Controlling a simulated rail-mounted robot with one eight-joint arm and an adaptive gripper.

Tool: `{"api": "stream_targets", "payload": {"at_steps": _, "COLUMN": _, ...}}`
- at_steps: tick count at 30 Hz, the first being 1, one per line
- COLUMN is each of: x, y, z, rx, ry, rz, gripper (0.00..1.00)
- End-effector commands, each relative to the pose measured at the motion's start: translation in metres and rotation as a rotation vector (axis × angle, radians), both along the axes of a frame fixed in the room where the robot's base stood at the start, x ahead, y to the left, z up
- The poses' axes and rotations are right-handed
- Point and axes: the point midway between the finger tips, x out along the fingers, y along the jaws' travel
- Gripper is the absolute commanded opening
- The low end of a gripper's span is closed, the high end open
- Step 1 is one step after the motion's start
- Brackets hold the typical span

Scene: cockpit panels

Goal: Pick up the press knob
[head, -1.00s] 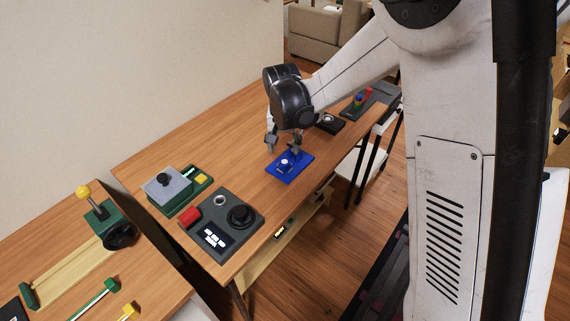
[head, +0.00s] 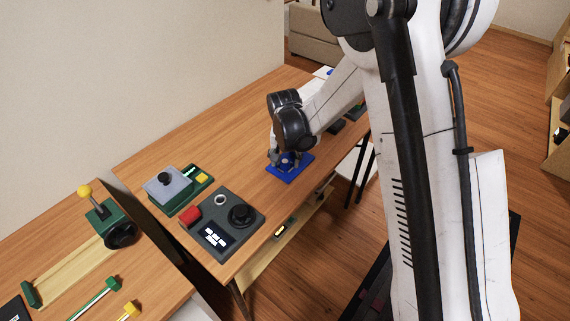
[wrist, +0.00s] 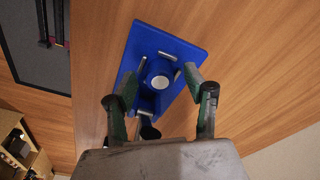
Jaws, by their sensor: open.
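The press knob appears to be the short round blue knob with a white top (wrist: 160,82), standing on a blue rectangular plate (wrist: 178,45) with several small metal bars around it. In the head view the plate (head: 290,174) lies on the wooden table, and my gripper partly hides it. My gripper (head: 286,159) is low over the plate, pointing down. In the wrist view its open fingers (wrist: 160,76) stand on either side of the knob, with a gap to it on both sides. Nothing is held.
A dark grey panel (head: 217,236) with a red button and black dial, and a green box (head: 185,198) with a grey top, stand nearer on the table. Dark panels (head: 337,126) lie beyond my gripper. Bare wood lies left of the blue plate.

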Motion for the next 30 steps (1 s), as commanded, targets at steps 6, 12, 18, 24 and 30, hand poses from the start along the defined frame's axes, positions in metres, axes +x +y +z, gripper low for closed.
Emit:
{"api": "stream_targets", "payload": {"at_steps": 6, "x": 0.000, "y": 0.000, "z": 0.000, "rx": 0.000, "ry": 0.000, "rz": 0.000, "gripper": 0.32}}
{"api": "stream_targets", "payload": {"at_steps": 12, "x": 0.000, "y": 0.000, "z": 0.000, "rx": 0.000, "ry": 0.000, "rz": 0.000, "gripper": 0.06}}
{"api": "stream_targets", "payload": {"at_steps": 18, "x": 0.000, "y": 0.000, "z": 0.001, "rx": 0.000, "ry": 0.000, "rz": 0.000, "gripper": 0.00}}
{"api": "stream_targets", "payload": {"at_steps": 24, "x": 0.000, "y": 0.000, "z": 0.004, "rx": 0.000, "ry": 0.000, "rz": 0.000, "gripper": 0.00}}
{"api": "stream_targets", "payload": {"at_steps": 30, "x": 0.000, "y": 0.000, "z": 0.020, "rx": 0.000, "ry": 0.000, "rz": 0.000, "gripper": 0.00}}
